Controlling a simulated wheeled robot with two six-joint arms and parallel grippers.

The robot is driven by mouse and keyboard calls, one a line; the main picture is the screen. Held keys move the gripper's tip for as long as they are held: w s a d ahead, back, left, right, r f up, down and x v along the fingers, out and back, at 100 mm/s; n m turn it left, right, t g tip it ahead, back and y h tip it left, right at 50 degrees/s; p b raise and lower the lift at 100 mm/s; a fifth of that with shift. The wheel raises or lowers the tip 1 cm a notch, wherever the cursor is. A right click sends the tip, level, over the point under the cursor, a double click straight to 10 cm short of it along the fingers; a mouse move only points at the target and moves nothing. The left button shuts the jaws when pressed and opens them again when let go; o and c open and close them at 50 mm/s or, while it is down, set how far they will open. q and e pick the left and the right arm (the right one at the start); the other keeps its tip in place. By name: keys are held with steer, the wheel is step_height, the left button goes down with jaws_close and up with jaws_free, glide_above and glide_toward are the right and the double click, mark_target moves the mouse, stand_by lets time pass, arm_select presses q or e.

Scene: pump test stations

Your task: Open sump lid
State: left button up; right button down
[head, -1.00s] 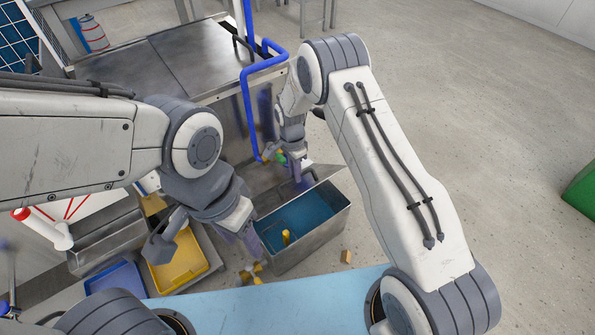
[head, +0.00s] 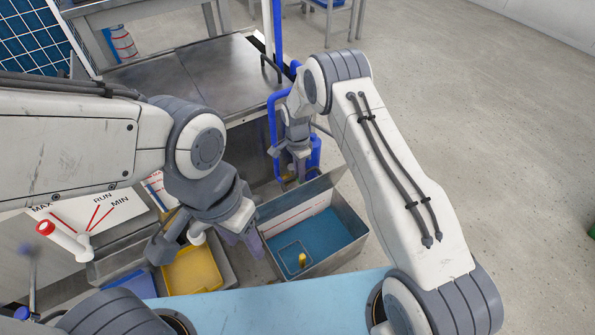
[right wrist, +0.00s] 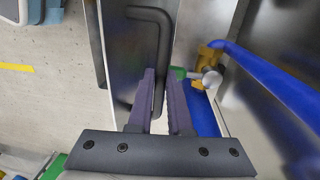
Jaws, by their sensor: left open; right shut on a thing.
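The sump (head: 345,248) is an open-topped grey metal tank with blue water inside. A small yellow part (head: 302,259) and a thin wire frame show in the water. The sump lid (head: 325,181) stands raised along the tank's far side. My right gripper (head: 298,170) is at the lid's far side. In the right wrist view its purple fingers (right wrist: 164,103) are shut on the lid's black bent handle (right wrist: 163,45). My left gripper (head: 240,240) is open and empty, close to the tank's left end.
Blue pipes (head: 276,120) rise behind the lid, beside a steel cabinet (head: 215,70). Yellow (head: 193,272) and blue (head: 133,284) trays lie left of the tank. A white MAX/RUN/MIN panel (head: 100,215) with a red-tipped lever stands at left. Floor at right is clear.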

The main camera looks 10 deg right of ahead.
steer(key=shift+w+a+r, duration=0.1)
steer(key=shift+w+a, duration=0.25)
steer(key=shift+w, duration=0.2)
steer(key=c, duration=0.8)
jaws_free()
steer(key=shift+c, duration=0.2)
steer(key=shift+s+d, duration=0.1)
steer(key=shift+d, duration=0.05)
step_height(320, 180, up, 10)
steer(key=p, duration=0.2)
steer(key=shift+w+r+p, duration=0.25)
steer(key=shift+w+p, duration=0.1)
